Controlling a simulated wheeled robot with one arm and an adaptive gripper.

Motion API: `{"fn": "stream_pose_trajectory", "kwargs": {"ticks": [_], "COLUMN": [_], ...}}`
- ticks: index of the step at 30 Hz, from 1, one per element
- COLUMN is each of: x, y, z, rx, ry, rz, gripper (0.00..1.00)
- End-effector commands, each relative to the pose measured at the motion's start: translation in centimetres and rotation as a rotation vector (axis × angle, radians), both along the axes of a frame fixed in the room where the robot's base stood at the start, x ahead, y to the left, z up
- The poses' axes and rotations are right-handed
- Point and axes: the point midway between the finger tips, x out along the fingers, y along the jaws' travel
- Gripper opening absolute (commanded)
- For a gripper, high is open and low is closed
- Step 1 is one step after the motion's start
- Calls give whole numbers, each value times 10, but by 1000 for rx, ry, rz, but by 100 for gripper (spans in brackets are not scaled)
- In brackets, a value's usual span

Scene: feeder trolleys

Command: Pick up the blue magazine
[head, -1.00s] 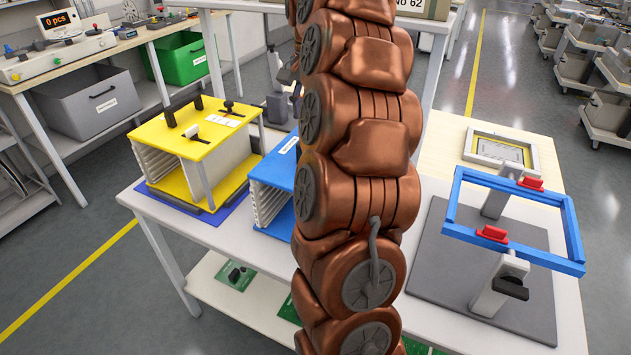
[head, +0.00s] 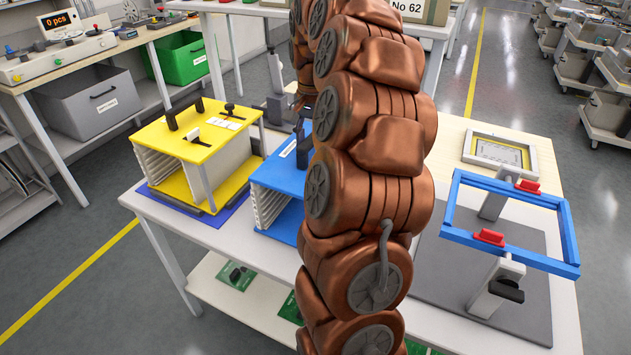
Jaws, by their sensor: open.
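The blue magazine (head: 280,176) stands on the white table, right of the yellow magazine. It has a blue top and base, pale slotted walls and a white label on its top edge. My copper arm covers its right part. A dark upright piece shows on or above its top beside the arm; I cannot tell whether it is a handle or part of my gripper. I cannot make out my gripper's fingers; the arm rises in front and bends over behind itself.
A yellow magazine (head: 205,140) stands close on the left. On the right, a blue frame (head: 520,255) with red clips sits on a stand over a grey mat (head: 430,275). A grey framed panel (head: 500,152) lies behind it. Green boards lie on the lower shelf.

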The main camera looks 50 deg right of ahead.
Motion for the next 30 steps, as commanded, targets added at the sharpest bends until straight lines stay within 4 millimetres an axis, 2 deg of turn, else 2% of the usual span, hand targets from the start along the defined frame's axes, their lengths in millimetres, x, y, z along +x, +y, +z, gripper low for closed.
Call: {"fn": "stream_pose_trajectory", "kwargs": {"ticks": [6,22,30], "x": [0,0,0], "y": [0,0,0], "z": [-1,0,0], "rx": [0,0,0], "ry": [0,-1,-1], "rz": [0,0,0], "gripper": [55,0,0]}}
